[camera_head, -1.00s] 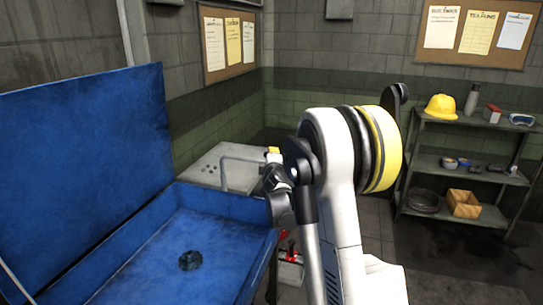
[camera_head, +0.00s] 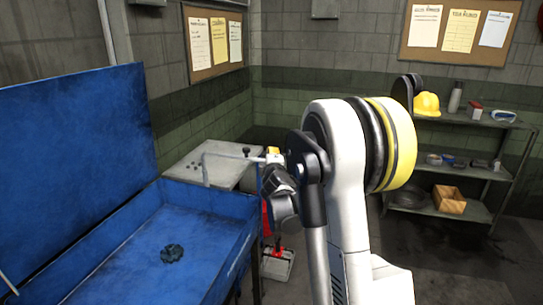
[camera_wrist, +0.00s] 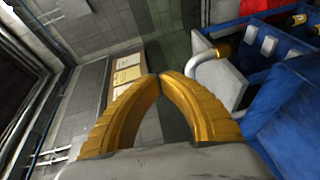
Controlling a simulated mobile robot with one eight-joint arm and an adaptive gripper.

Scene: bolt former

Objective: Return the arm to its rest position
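My arm (camera_head: 345,180), white with a yellow ring, stands bent in the middle of the head view. Its dark wrist part (camera_head: 280,195) hangs to the left of the upper joint, in front of the gap beside the blue tub. In the wrist view, my gripper (camera_wrist: 160,77) has two curved golden fingers. Their tips meet, with nothing visible between them. My fingertips cannot be made out in the head view.
A blue tub (camera_head: 240,222) with a raised lid (camera_head: 75,150) stands left and holds a dark round piece (camera_head: 172,253). A pale cabinet (camera_head: 215,163) with a bent pipe is behind. Shelves (camera_head: 465,121) stand right. A red-and-white item (camera_head: 278,264) lies on the floor.

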